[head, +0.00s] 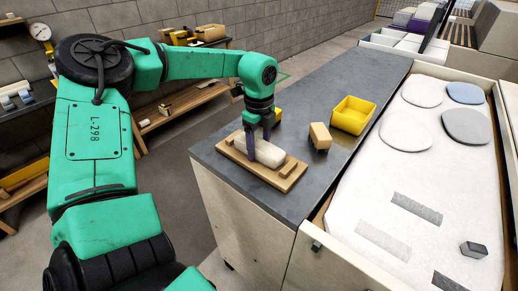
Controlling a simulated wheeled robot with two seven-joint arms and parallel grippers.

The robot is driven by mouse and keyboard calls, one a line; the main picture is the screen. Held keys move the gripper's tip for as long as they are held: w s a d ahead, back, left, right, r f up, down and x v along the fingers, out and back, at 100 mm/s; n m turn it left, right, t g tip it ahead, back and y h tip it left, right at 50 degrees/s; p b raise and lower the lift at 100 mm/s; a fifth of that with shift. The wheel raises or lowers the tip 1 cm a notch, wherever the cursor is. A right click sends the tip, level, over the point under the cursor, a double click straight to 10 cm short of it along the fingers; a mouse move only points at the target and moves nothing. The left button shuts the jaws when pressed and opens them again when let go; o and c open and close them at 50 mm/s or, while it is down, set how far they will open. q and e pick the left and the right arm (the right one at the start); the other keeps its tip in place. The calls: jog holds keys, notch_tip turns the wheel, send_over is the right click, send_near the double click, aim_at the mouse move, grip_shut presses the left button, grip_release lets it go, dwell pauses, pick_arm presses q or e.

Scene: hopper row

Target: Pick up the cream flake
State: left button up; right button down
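A cream, rounded oblong block (271,155) lies on a wooden board (232,153) on the grey countertop. I take it for the cream flake, though pale flat discs in the bin at right are also near white. My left gripper (259,143) points down over the board, its two dark fingers spaced apart at the far left end of the block. The fingers partly hide that end. I cannot tell whether they touch or grip it. My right gripper is not in view.
A tan block (320,136) and a yellow bin (352,114) stand right of the board. The wide pale bin (360,205) holds flat discs (405,131), grey strips and a small dark block (474,250). The counter's back right part is clear.

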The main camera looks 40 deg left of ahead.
aim_at(259, 144)
pick_arm(q)
jog(key=shift+w+r, duration=0.1)
jog(key=shift+r, duration=0.3)
notch_tip(259, 144, up, 9)
jog(key=shift+r+b, duration=0.15)
jog(key=shift+b, duration=0.85)
